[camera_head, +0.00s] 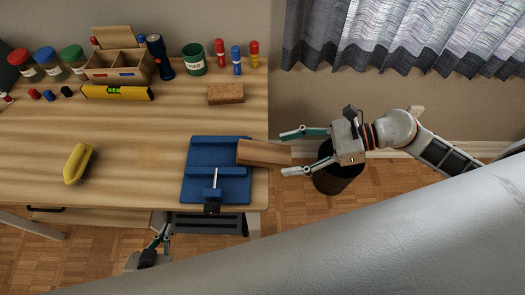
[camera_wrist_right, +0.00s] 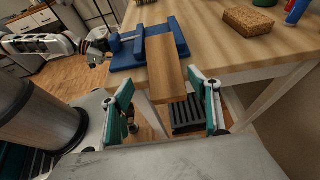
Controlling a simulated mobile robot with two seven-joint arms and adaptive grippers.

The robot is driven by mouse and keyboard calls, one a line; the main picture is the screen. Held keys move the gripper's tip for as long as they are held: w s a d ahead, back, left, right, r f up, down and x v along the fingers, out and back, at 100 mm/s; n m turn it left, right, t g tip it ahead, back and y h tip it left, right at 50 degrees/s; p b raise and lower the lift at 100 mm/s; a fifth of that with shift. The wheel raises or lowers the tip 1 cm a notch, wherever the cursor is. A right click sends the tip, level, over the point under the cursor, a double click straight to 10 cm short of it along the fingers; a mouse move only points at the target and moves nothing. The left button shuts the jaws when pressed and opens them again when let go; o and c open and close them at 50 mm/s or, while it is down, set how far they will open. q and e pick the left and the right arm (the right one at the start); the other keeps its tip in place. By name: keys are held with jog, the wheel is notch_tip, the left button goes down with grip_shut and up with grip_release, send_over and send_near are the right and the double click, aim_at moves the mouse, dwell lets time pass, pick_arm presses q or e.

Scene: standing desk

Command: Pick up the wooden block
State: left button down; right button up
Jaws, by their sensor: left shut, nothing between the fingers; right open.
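The wooden block (camera_head: 262,153) is a long, plain brown piece lying across the blue vise (camera_head: 200,145) at the desk's right edge. Its right end sticks out past the desk edge. My right gripper (camera_head: 284,153) is open, its two fingers on either side of that end, with a gap to each. In the right wrist view the block (camera_wrist_right: 164,68) points toward me between the fingertips (camera_wrist_right: 163,84), and the vise (camera_wrist_right: 128,58) is behind it. My left gripper (camera_head: 161,240) is low in front of the desk, shut and empty, away from the block.
A cork-like brown block (camera_head: 226,94) lies behind the vise. A yellow object (camera_head: 77,164) lies at the left, and a yellow level (camera_head: 117,93) lies near jars and a wooden organizer (camera_head: 118,75). A dark bin (camera_head: 336,181) stands on the floor beneath my right arm. The desk's middle is clear.

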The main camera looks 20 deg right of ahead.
aim_at(271, 153)
jog(key=shift+w+r+p+x, duration=0.1)
jog(key=shift+w+p+x, duration=0.05)
jog(key=shift+x, duration=0.75)
jog(key=shift+w+r+p+x, duration=0.1)
jog(key=shift+w+x, duration=0.05)
jog(key=shift+x, duration=0.8)
jog(key=shift+w+r+p+x, duration=0.1)
jog(key=shift+p+x, duration=0.05)
jog(key=shift+x, duration=0.75)
jog(key=c, duration=1.3)
